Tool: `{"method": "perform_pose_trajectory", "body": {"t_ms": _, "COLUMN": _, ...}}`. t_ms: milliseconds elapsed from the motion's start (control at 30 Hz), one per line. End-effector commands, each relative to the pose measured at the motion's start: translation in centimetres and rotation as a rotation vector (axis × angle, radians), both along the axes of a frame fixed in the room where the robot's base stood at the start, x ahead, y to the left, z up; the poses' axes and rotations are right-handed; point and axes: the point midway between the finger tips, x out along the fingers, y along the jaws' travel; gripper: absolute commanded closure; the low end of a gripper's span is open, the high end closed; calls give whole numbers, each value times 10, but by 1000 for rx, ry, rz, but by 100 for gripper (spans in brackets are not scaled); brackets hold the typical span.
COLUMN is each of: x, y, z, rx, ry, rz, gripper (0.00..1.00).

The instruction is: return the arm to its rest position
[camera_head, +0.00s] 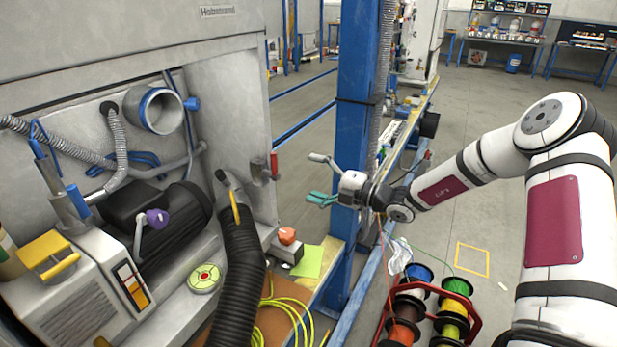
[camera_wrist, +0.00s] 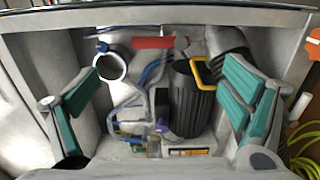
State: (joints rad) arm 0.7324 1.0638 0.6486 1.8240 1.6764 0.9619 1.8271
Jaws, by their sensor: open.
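My arm (camera_head: 480,162) comes in from the right edge in the head view and reaches across to the middle, bent at the elbow. My gripper (camera_head: 314,179) is at its end, in front of the blue post and pointing left towards the grey cabinet (camera_head: 140,55). Its two teal-padded fingers are spread wide. In the wrist view my gripper (camera_wrist: 164,92) shows a finger at each side with nothing held between them. Beyond them lie the cabinet's inside, a black ribbed motor (camera_wrist: 192,100) and a blue-rimmed pipe (camera_wrist: 111,67).
A blue post (camera_head: 358,90) stands right behind my gripper. Below it are a red rack of cable spools (camera_head: 408,308), an orange button box (camera_head: 287,240) and a black corrugated hose (camera_head: 241,275). Open floor (camera_head: 490,110) lies behind the arm, with workbenches far back.

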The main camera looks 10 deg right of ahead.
Motion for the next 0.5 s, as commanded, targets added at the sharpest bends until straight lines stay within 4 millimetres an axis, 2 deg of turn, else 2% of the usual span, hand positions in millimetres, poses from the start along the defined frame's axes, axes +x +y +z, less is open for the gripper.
{"method": "perform_pose_trajectory", "body": {"t_ms": 267, "x": -5, "y": 6, "z": 6, "rx": -41, "ry": -30, "rz": 26, "gripper": 7}}
{"method": "perform_pose_trajectory", "body": {"t_ms": 367, "x": -22, "y": 23, "z": 20, "rx": -150, "ry": -112, "rz": 100, "gripper": 7}}
{"method": "perform_pose_trajectory", "body": {"t_ms": 500, "x": -64, "y": 52, "z": 45, "rx": -400, "ry": -319, "rz": 278, "gripper": 7}}
